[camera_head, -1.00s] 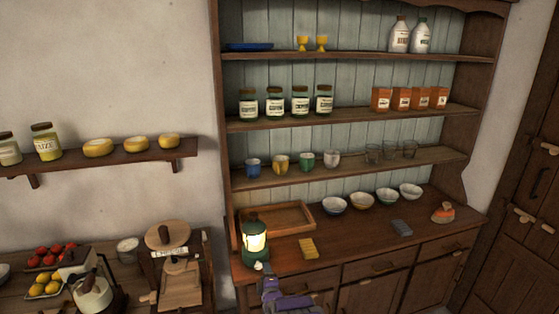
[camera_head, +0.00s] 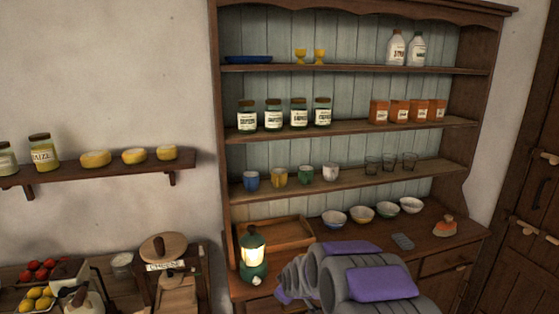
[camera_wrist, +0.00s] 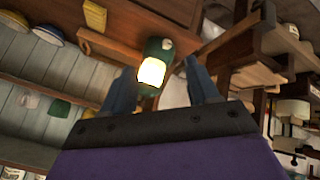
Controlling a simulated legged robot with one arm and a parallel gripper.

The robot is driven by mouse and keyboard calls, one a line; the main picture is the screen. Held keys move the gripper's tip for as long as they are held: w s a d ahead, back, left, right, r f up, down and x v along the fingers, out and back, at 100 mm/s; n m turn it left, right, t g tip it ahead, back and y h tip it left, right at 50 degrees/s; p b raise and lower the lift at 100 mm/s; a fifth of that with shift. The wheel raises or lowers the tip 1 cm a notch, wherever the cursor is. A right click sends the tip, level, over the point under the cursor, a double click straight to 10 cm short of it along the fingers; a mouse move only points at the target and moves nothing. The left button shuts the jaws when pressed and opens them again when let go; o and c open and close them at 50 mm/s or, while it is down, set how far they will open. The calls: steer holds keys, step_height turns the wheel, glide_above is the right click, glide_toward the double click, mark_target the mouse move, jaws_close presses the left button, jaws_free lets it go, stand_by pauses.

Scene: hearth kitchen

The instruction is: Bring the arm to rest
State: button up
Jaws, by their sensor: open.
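My arm (camera_head: 350,272), with grey and purple links, is raised in front of the dresser counter in the head view. My gripper (camera_wrist: 159,66) is open in the wrist view, its two dark fingers apart with nothing held between them. The fingertips cannot be made out in the head view.
A wooden tray (camera_head: 285,233) lies behind the lantern. Several bowls, a grey block (camera_head: 403,242) and an orange-and-white item (camera_head: 445,227) stand on the counter. A yellow block (camera_wrist: 95,17) shows in the wrist view. A side table with a wooden press (camera_head: 170,262) is at left.

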steer(key=s+d+r+m+g+b, duration=0.1)
steer(key=s+d+r+m+g, duration=0.1)
steer(key=s, duration=1.4)
steer(key=s+d+r+m+g+h+b, duration=0.1)
steer(key=s+d+r+m+g, duration=0.2)
steer(key=s, duration=1.4)
steer(key=s+d+r+m+g+b, duration=0.1)
steer(key=s+d+r+m+g, duration=0.2)
steer(key=s+d, duration=0.4)
steer(key=s+m+g, duration=0.1)
steer(key=s+m, duration=0.1)
steer(key=s, duration=0.7)
steer(key=shift+s+h, duration=0.25)
steer(key=shift+h, duration=0.15)
steer(key=shift+c, duration=0.2)
